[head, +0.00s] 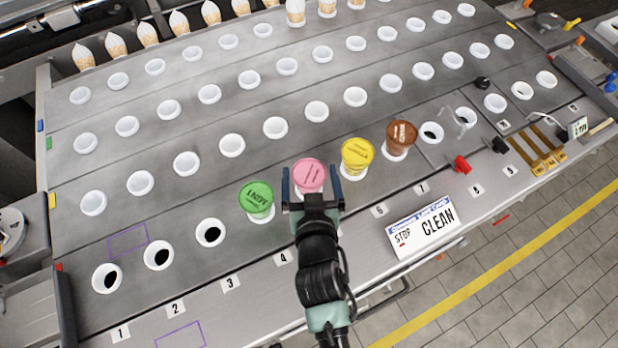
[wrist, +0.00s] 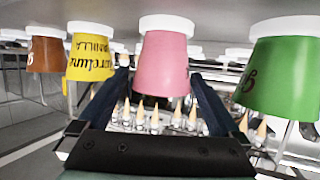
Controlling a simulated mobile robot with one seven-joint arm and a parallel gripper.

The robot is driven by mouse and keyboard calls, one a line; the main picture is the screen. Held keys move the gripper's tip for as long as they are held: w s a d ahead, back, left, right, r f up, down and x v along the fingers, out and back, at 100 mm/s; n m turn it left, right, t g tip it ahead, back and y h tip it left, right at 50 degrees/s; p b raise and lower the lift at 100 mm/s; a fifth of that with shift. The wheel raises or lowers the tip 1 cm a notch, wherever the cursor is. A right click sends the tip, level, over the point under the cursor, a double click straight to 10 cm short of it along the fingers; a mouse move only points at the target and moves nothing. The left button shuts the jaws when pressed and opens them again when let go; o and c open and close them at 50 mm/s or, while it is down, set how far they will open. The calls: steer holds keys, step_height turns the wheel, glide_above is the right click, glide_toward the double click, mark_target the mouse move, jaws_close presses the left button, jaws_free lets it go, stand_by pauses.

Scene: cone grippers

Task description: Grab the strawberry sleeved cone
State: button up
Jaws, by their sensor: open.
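The pink sleeved cone (head: 309,174), which matches strawberry by colour, stands in a white holder in the front row. Its label is too small to read surely. My gripper (head: 311,188) is open, with one finger on each side of the pink cone. In the wrist view the pink sleeve (wrist: 163,65) shows between and beyond the two dark blue fingers (wrist: 160,85), with its white holder at the top of the picture. Whether the fingers touch it I cannot tell.
A green sleeved cone (head: 257,198) stands close on the left, a yellow one (head: 357,156) close on the right, and a brown one (head: 401,138) further right. Rows of white holders (head: 275,127) fill the table behind. A CLEAN sign (head: 423,227) stands at the front edge.

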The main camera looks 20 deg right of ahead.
mark_target(308, 164)
steer(key=shift+p+x, duration=0.3)
steer(key=shift+x, duration=1.6)
steer(key=shift+r, duration=0.1)
steer(key=c, duration=1.2)
